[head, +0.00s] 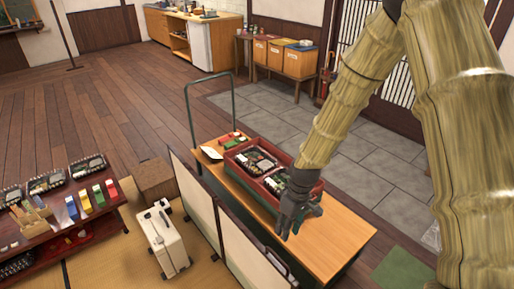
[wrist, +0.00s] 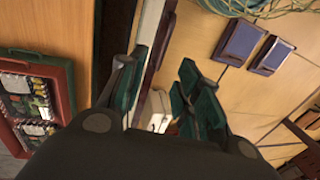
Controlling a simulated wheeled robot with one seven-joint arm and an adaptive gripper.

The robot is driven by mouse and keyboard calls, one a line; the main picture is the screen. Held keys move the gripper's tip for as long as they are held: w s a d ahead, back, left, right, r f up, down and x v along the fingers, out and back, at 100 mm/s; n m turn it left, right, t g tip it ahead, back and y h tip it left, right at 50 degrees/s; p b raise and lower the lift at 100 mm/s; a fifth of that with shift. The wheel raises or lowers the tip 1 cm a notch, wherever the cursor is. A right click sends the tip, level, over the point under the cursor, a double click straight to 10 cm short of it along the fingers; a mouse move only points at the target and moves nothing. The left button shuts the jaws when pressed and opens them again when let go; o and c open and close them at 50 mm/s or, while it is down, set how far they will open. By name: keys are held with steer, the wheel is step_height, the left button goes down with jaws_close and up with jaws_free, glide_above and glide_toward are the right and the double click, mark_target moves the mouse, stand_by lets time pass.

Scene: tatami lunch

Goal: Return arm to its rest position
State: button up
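My bamboo-textured arm (head: 345,105) reaches down from the upper right in the head view. My gripper (head: 297,222) hangs over the cart's wooden top (head: 335,240), beside the near right end of a red tray (head: 238,172). In the wrist view the two green fingers of my gripper (wrist: 160,90) are apart, with nothing held between them. The tray (wrist: 62,72) with its packed lunch boxes (wrist: 28,105) lies to the left there. The arm partly hides the tray's right end in the head view.
A pale folding screen (head: 245,255) stands along the cart's left side. A green handle frame (head: 187,105) rises at its far end. A white case (head: 163,240) and a dark red low table (head: 95,238) are left. The plank floor (head: 110,110) beyond is clear.

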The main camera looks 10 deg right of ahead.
steer(key=shift+m, duration=0.9)
steer(key=s+f, duration=0.4)
steer(key=f, duration=0.1)
steer(key=s+f, duration=0.3)
steer(key=shift+f, duration=0.2)
steer(key=s+d+f+m, duration=0.1)
steer(key=s+f, duration=0.2)
steer(key=s, duration=0.4)
steer(key=s+d+f+m+h, duration=0.1)
steer(key=s+f, duration=0.3)
steer(key=s, duration=0.4)
steer(key=s+d+f+m+t+h, duration=0.1)
steer(key=s+f+m, duration=0.1)
steer(key=s+f, duration=0.2)
steer(key=s, duration=0.3)
steer(key=shift+s+d+m, duration=0.15)
steer(key=shift+s+m, duration=0.15)
